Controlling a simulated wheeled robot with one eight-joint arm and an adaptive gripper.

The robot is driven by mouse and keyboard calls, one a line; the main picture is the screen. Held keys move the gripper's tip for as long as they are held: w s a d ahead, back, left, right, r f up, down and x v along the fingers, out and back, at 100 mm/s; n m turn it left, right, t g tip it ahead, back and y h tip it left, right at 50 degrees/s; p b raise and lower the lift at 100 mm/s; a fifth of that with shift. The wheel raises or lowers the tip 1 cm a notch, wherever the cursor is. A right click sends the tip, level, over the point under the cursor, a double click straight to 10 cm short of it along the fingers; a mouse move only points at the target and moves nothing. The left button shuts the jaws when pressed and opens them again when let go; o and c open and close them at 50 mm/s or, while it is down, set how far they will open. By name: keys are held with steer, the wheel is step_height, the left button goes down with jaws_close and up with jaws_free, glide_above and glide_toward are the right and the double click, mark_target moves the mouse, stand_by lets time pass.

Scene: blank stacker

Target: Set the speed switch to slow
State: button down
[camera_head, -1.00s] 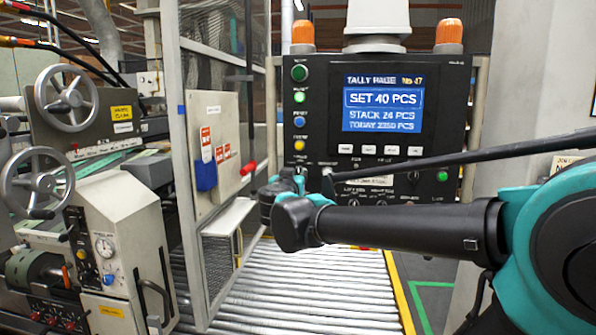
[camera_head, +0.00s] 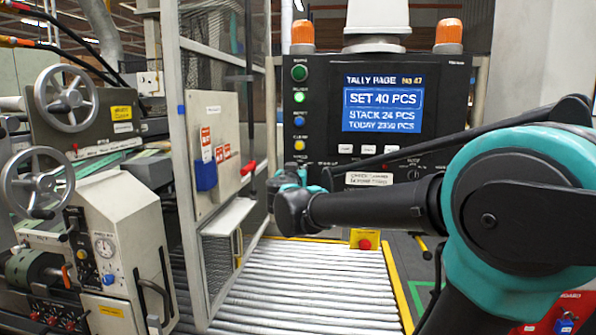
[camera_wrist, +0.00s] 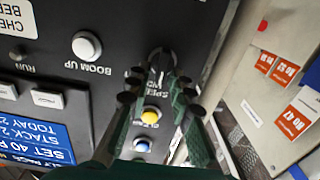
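The speed switch (camera_wrist: 160,60) is a dark round knob on the black control panel, above a label that reads upside down as "SPEED". Its pointer setting is too small to tell. In the wrist view my gripper (camera_wrist: 160,78) is open, with one fingertip on each side of the knob. I cannot tell whether the fingers touch it. In the head view my gripper (camera_head: 292,178) is at the panel's lower left, below the yellow button (camera_head: 299,145), and the knob cannot be made out there.
A white "BOOM UP" button (camera_wrist: 87,45) is beside the knob; the yellow button (camera_wrist: 150,117) is also close. The blue display (camera_head: 382,104) reads "SET 40 PCS". A guard panel (camera_head: 212,140) stands left of my gripper. A roller conveyor (camera_head: 300,285) runs below.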

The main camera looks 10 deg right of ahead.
steer(key=shift+n, duration=0.3)
steer(key=shift+w+a+f+n, duration=0.1)
steer(key=shift+a+n, duration=0.05)
steer(key=shift+n, duration=1.2)
steer(key=shift+a+f+n, duration=0.1)
steer(key=shift+a+n, duration=0.1)
steer(key=shift+n, duration=1.2)
steer(key=shift+w+a+n, duration=0.1)
steer(key=shift+a+n, duration=0.05)
steer(key=shift+n, duration=1.2)
steer(key=c, duration=1.6)
jaws_free()
steer(key=v, duration=1.2)
